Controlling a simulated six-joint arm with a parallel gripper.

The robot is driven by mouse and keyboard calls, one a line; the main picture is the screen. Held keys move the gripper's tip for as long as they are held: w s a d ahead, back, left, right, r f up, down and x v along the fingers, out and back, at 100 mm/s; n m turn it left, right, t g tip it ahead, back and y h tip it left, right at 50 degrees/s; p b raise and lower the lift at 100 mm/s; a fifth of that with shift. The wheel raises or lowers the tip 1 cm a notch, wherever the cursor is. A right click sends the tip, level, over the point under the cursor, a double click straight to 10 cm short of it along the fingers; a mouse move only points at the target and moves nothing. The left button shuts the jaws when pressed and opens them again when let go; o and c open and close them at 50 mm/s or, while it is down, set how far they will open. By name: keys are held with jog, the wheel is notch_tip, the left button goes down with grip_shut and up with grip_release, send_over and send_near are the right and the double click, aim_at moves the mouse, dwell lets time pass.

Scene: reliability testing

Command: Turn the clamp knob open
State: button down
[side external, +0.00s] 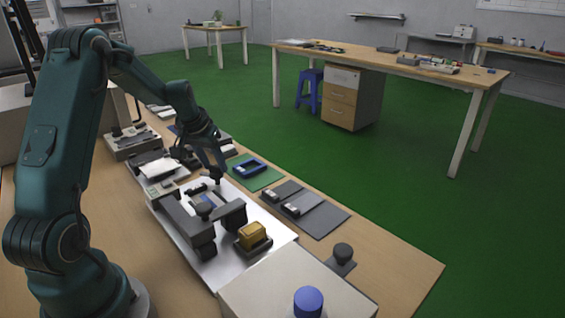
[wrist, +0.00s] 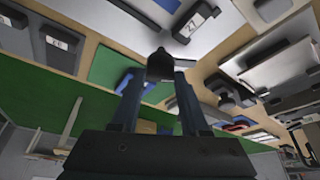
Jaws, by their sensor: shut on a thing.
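My gripper (side external: 216,172) points down over the far end of the pale metal plate (side external: 264,258). Its fingers are closed on a small dark knob (side external: 217,181). In the wrist view, my gripper (wrist: 160,82) has its two fingers on either side of this dark, rounded knob (wrist: 160,64). What the knob is fixed to is hard to make out. A dark clamp fixture (side external: 190,226) with arms stands on the plate, just nearer the camera than my gripper. A dark round top (side external: 205,210) shows at its middle, beside a blue part.
A yellow block (side external: 252,235) sits in a dark holder on the plate. A green mat with a blue frame (side external: 250,168), grey mats (side external: 318,219) and a black round knob (side external: 342,252) lie to the right. A white box with a blue button (side external: 308,301) stands in front.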

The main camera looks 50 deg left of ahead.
jog(key=shift+s+a+m+h, duration=0.1)
jog(key=shift+m+h, duration=0.45)
jog(key=shift+m, duration=0.9)
jog(key=shift+a+m+h, duration=0.1)
jog(key=shift+m+h, duration=0.45)
jog(key=shift+m, duration=0.9)
jog(key=shift+c, duration=2)
grip_release()
jog(key=v, duration=0.5)
jog(key=shift+s, duration=0.1)
